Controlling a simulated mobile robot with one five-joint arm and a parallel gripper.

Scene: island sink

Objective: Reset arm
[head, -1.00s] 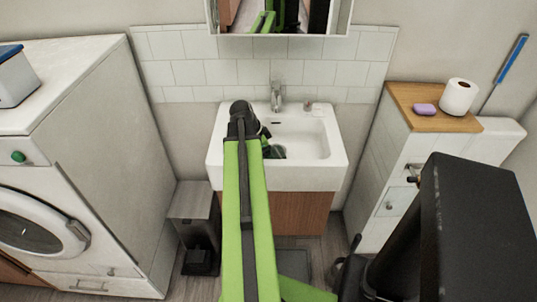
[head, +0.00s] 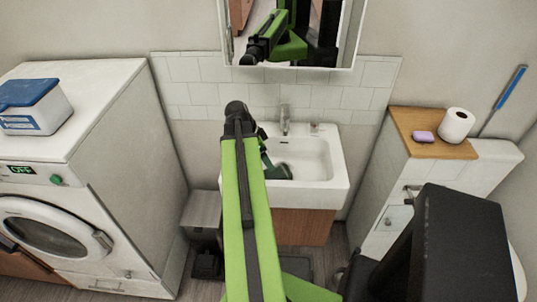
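My green and black arm reaches forward from the bottom middle toward the white sink (head: 335,185). My gripper (head: 277,170) shows only in part, just right of the arm's far end, over the left side of the basin. The arm's end link hides much of it. Its fingers are too small and dark to tell whether they are open or shut. I cannot make out anything held in it.
A washing machine (head: 120,190) stands at left with a blue-lidded box (head: 35,108) on top. A dark bin (head: 205,230) stands beside it. At right, a wooden shelf top (head: 440,148) holds a purple soap (head: 422,137) and a toilet roll (head: 456,125). A mirror cabinet (head: 345,45) hangs above.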

